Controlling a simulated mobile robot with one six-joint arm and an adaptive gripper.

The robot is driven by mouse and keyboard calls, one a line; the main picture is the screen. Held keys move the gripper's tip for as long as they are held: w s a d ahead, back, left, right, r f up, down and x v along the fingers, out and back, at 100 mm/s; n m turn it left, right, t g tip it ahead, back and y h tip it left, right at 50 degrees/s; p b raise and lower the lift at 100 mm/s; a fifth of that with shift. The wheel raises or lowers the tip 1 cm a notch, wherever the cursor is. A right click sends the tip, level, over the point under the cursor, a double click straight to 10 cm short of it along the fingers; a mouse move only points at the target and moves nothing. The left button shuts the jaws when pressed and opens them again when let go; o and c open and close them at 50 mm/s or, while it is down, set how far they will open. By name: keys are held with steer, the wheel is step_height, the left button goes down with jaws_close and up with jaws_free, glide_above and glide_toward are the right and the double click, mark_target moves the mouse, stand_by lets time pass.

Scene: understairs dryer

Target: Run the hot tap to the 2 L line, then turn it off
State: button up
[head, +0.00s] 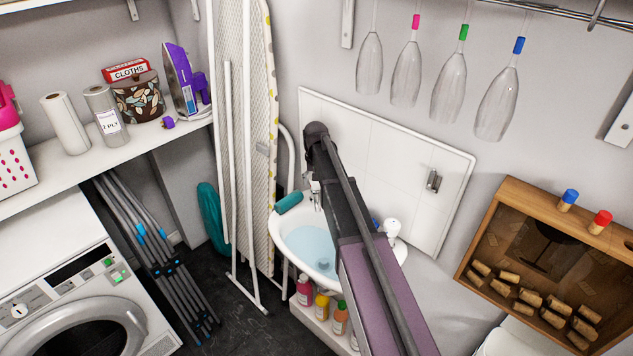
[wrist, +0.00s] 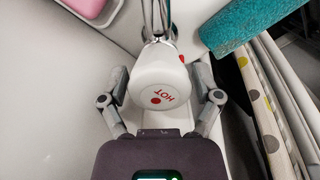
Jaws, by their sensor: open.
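The hot tap's white handle (wrist: 158,82), with red "HOT" lettering and a red dot, fills the middle of the wrist view. My gripper (wrist: 160,85) is open, with one finger on each side of the handle. I cannot tell whether either finger touches it. A chrome tap body (wrist: 157,22) shows beyond the handle. In the head view the white basin (head: 279,236) holds pale blue water (head: 306,243). My arm crosses in front of the basin and hides its right part and most of the tap. I cannot make out a 2 L line or a running stream.
A teal roll (head: 289,203) lies on the basin's left rim, also at upper right in the wrist view (wrist: 235,25). The ironing board (head: 262,120) stands close left. Several bottles (head: 322,304) stand below. Glasses (head: 370,65) hang above right.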

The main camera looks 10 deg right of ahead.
steer(key=n, duration=0.2)
steer(key=shift+n, duration=0.4)
steer(key=shift+r+p, duration=0.35)
step_height(320, 180, up, 13)
steer(key=p, duration=1.3)
stand_by(1.0)
steer(key=s+m, duration=0.1)
steer(key=s, duration=2.8)
steer(key=shift+d, duration=0.15)
